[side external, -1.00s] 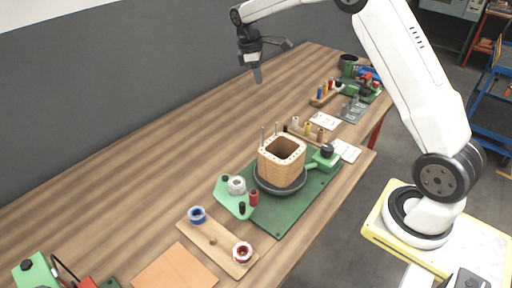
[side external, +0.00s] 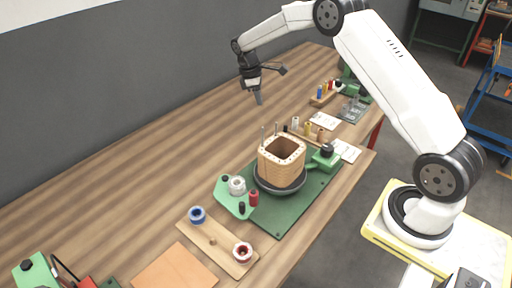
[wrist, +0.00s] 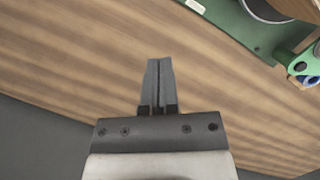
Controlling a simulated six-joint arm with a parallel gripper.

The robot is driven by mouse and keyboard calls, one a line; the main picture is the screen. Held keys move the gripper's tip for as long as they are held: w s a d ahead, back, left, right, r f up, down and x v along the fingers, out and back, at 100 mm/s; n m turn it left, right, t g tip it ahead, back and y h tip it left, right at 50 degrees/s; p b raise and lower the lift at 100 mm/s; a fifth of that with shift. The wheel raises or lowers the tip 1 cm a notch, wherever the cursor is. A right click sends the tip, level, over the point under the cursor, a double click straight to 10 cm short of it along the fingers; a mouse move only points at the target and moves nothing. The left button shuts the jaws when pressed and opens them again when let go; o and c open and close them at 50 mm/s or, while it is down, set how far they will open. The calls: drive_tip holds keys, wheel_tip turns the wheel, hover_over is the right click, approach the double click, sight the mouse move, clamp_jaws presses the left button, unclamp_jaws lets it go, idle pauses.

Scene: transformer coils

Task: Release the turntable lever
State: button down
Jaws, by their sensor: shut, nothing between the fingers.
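The turntable (side external: 262,186) is a dark round plate on a green base board (side external: 272,218), with a square wooden coil former (side external: 281,160) standing on it. A green bracket with a black knob (side external: 327,151) sits at its right side; I cannot tell for sure whether this is the lever. My gripper (side external: 259,98) is shut and empty, high above the table, behind and up from the turntable in the side view. In the wrist view my gripper (wrist: 158,62) points over bare wood, with the green board (wrist: 228,18) at the top right.
A green plate with spools (side external: 236,190) stands left of the turntable. A wooden board (side external: 214,240) with a blue and a red spool lies in front.

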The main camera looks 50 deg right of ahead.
drive_tip(key=shift+f, duration=0.1)
drive_tip(key=x, duration=1)
drive_tip(key=shift+s, duration=0.1)
drive_tip(key=shift+s+d, duration=0.35)
drive_tip(key=shift+s, duration=0.15)
drive_tip(key=shift+s+d, duration=0.8)
drive_tip(key=shift+s, duration=0.3)
